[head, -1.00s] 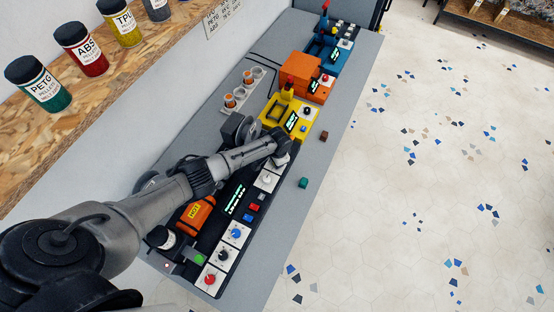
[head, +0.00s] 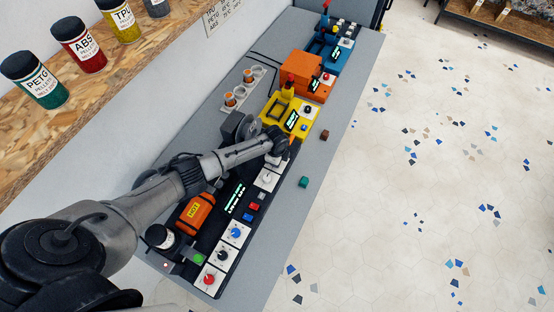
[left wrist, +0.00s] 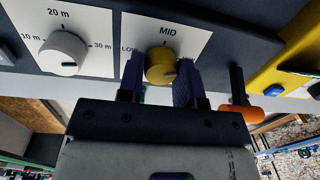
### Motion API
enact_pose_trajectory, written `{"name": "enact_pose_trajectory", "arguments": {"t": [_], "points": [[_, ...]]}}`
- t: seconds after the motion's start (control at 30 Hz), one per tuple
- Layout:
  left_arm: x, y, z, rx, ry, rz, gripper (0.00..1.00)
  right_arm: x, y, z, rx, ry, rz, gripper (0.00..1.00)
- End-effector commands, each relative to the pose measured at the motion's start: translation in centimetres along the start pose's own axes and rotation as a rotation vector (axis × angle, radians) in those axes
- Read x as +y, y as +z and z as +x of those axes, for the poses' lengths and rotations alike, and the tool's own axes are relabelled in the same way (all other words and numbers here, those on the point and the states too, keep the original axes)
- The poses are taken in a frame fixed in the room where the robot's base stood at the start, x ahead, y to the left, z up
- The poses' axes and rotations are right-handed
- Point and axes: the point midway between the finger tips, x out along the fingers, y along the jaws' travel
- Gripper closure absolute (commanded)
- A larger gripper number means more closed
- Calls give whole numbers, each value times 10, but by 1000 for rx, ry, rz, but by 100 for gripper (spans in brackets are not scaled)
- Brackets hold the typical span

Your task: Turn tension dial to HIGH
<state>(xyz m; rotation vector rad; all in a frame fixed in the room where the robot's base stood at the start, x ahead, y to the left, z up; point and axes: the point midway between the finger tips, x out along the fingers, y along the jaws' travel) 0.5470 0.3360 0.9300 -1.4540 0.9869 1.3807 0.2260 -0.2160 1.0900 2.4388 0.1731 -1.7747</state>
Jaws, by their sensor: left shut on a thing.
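The tension dial (left wrist: 160,60) is a yellow round knob on a white plate in the left wrist view. The plate reads MID above the knob and LOW at its left. The label on the right side is hidden behind a finger. My left gripper (left wrist: 160,80) is shut on the knob, one finger on each side. In the head view the left gripper (head: 279,152) is at the far end of the black panel, and my wrist hides the dial. My right gripper is not in view.
A white dial (left wrist: 63,54) marked 10 m, 20 m and 30 m sits left of the knob. An orange-tipped dark stalk (left wrist: 240,113) is close on the right. The yellow machine (head: 290,112) stands just beyond my gripper. A green cube (head: 303,181) lies on the bench.

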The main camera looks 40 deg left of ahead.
Motion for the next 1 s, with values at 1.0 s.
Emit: {"name": "enact_pose_trajectory", "arguments": {"t": [1.0], "points": [[-1, -1, -2, 17, -2, 204, 66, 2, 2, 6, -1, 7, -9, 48]]}}
